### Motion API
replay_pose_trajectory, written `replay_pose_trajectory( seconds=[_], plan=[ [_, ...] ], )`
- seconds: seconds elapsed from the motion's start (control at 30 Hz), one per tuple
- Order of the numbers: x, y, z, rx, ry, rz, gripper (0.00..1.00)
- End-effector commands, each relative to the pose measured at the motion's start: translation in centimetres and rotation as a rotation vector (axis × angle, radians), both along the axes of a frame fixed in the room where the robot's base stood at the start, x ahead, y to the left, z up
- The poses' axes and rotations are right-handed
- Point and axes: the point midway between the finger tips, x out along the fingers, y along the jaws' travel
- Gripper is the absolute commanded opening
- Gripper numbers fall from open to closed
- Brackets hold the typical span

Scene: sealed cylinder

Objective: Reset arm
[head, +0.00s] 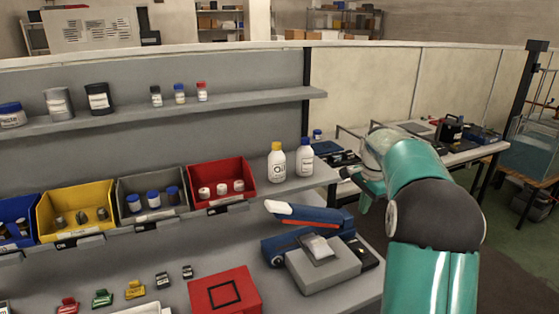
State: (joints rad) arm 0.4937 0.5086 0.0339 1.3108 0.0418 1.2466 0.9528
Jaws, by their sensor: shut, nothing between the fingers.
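My teal arm (437,215) rises from the lower right and bends forward over the bench's right end. My gripper (358,183) is at its far end, small and partly hidden by the arm's own links. It is shut and holds nothing. It hangs in front of the right end of the shelf, above and right of a blue device (310,215) with a red-and-white tip. A gap shows between the gripper and the white bottles.
A white bottle with a yellow cap (276,163) and one with a blue cap (305,158) stand beside a red bin (221,183). A grey box (322,268) and red case (224,291) lie on the bench. A second table (470,153) stands behind my arm.

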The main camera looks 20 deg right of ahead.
Motion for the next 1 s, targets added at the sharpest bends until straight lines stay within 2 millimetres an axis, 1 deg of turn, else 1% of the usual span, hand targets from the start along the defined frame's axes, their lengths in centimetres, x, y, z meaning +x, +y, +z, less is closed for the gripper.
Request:
replay_pose_trajectory(
  seconds=[0.07,0.17,0.27,0.37,0.4,0.47,0.5,0.57,0.6,0.67,0.7,0.87,1.0],
  plan=[
    [-0.1,0.3,0.2,-0.002,-0.002,0.008,0.0],
    [-0.6,1.6,1.3,-0.013,-0.014,0.051,0.0],
    [-1.8,4.2,3.2,-0.038,-0.037,0.142,0.0],
    [-3.7,7.5,5.3,-0.071,-0.067,0.261,0.0],
    [-4.6,8.9,6.0,-0.084,-0.077,0.311,0.0],
    [-6.1,10.8,6.9,-0.106,-0.096,0.387,0.0],
    [-7.1,12.0,7.5,-0.119,-0.107,0.436,0.0],
    [-8.7,13.8,8.2,-0.141,-0.126,0.51,0.0],
    [-9.8,15.0,8.5,-0.154,-0.137,0.56,0.0],
    [-11.5,16.6,9.0,-0.175,-0.155,0.632,0.0],
    [-12.7,17.6,9.2,-0.19,-0.166,0.681,0.0],
    [-17.7,21.3,9.2,-0.25,-0.214,0.874,0.0],
    [-22.0,24.0,8.4,-0.306,-0.256,1.041,0.0]
  ],
)
